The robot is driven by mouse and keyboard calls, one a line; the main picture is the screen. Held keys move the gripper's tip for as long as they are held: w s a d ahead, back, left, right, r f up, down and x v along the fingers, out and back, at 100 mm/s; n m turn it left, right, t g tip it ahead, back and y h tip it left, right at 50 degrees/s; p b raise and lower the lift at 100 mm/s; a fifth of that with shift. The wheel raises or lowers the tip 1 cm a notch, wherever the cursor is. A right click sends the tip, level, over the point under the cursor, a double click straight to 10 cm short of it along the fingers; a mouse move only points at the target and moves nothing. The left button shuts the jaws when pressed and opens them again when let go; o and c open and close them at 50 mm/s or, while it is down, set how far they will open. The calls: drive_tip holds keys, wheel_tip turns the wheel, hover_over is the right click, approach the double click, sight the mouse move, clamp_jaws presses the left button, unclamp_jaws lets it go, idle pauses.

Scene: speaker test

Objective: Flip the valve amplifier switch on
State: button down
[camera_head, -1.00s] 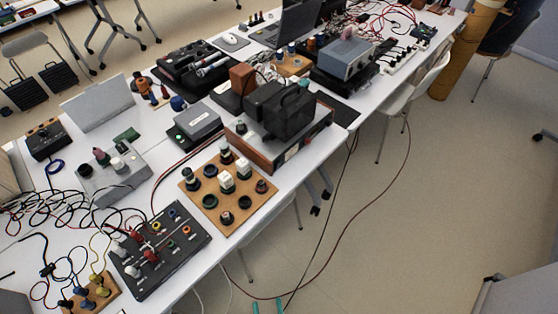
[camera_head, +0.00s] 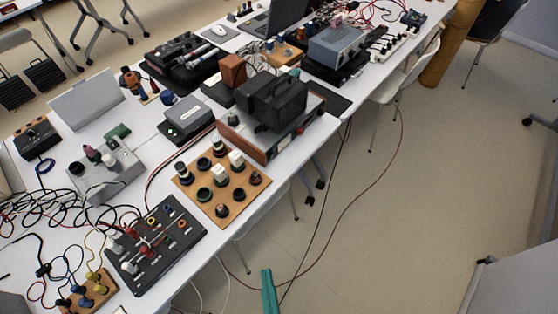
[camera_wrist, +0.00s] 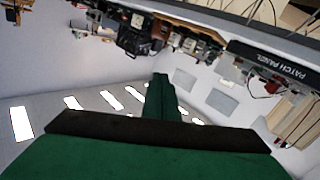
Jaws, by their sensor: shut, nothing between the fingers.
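The valve amplifier (camera_head: 262,141), with black covers on top, a wood-toned end and a long front panel, stands at the table's front edge in the middle of the head view. A small red spot shows on its front panel; the switch is too small to make out. In the wrist view a dark block-shaped device at the top may be the amplifier, but I cannot tell. My gripper (camera_head: 267,279) shows teal at the bottom of the head view, below and apart from the amplifier. It is shut and empty. In the wrist view its green fingers (camera_wrist: 162,88) are together.
A wooden board with several knobs (camera_head: 238,203) and a black panel with cables (camera_head: 190,246) lie left of the amplifier. A blue-grey device (camera_head: 338,45) stands beyond it. A white chair (camera_head: 392,93) is at the table's front. The floor in front is mostly open, with loose cables.

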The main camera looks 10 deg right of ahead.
sight(272, 155)
drive_tip(key=w+d+f+n+t+y, duration=0.2)
drive_tip(key=w+d+n+y, duration=0.15)
drive_tip(key=w+n, duration=0.5)
drive_tip(key=w+d+f+n+t+y, duration=0.2)
drive_tip(key=w+n+y, duration=0.25)
drive_tip(key=w, duration=0.65)
drive_tip(key=w+d+f+n+g+y, duration=0.2)
drive_tip(key=w+d+n+g, duration=0.1)
drive_tip(key=d, duration=0.4)
drive_tip(key=w+d+f+n+g+y, duration=0.2)
drive_tip(key=w+d+n+g, duration=0.1)
drive_tip(key=w+d+n, duration=0.2)
drive_tip(key=d+n, duration=0.2)
drive_tip(key=d, duration=0.1)
drive_tip(key=shift+n+y, duration=0.3)
drive_tip(key=shift+w, duration=0.1)
drive_tip(key=x, duration=1.3)
drive_tip(key=shift+w+a, duration=0.3)
drive_tip(key=shift+w, duration=0.1)
drive_tip(key=shift+a, duration=0.1)
